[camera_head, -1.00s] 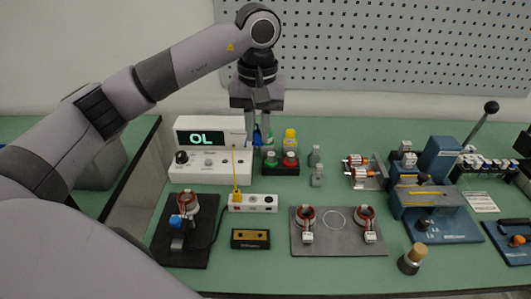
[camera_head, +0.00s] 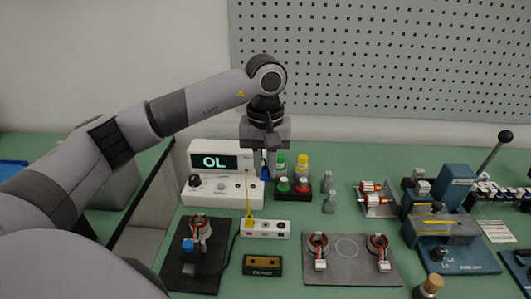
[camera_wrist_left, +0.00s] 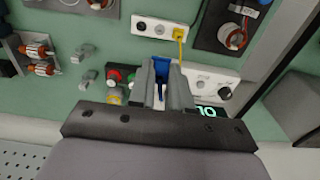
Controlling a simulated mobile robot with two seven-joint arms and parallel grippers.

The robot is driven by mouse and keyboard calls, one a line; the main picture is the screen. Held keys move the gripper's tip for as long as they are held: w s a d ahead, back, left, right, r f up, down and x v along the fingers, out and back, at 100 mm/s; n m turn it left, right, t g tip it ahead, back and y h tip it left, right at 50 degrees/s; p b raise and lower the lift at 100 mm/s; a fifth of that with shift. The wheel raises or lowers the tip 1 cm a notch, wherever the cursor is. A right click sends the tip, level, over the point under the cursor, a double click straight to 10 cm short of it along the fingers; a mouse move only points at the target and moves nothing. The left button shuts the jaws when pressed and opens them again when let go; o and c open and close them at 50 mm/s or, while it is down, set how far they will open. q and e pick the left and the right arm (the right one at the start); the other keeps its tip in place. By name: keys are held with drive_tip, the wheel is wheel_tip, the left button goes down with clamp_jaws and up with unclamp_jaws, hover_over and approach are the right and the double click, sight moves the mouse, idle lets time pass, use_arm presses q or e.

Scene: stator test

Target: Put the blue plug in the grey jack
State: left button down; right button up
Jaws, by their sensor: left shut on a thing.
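My left gripper (camera_head: 265,173) is shut on the blue plug (camera_wrist_left: 160,69). Much of the plug is hidden between the fingers. A white socket strip (camera_head: 265,229) lies in front of the meter. A yellow plug (camera_head: 249,223) with a yellow lead is in its left end. The grey jack (camera_wrist_left: 158,30) appears to be the middle socket, beside the yellow plug in the left wrist view. The blue plug is apart from the strip. My right gripper is not in view.
The meter (camera_head: 222,189) reads OL. A stator on a dark plate (camera_head: 193,270) is left of the strip; a grey mat (camera_head: 347,274) with two stators is right. The yellow lead rises behind the strip.

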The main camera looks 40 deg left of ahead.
sight(265, 177)
use_arm(q)
drive_tip(key=shift+f, duration=0.55)
wheel_tip(265, 177, down, 3)
drive_tip(key=shift+r+b, duration=0.1)
drive_tip(key=shift+b, duration=0.5)
drive_tip(key=shift+f+b, duration=2.8)
drive_tip(key=shift+f, duration=1.8)
drive_tip(key=shift+f+b, duration=0.65)
drive_tip(key=shift+b, duration=0.2)
drive_tip(key=shift+f, duration=0.2)
drive_tip(key=shift+b, duration=0.3)
drive_tip(key=shift+f+b, duration=0.3)
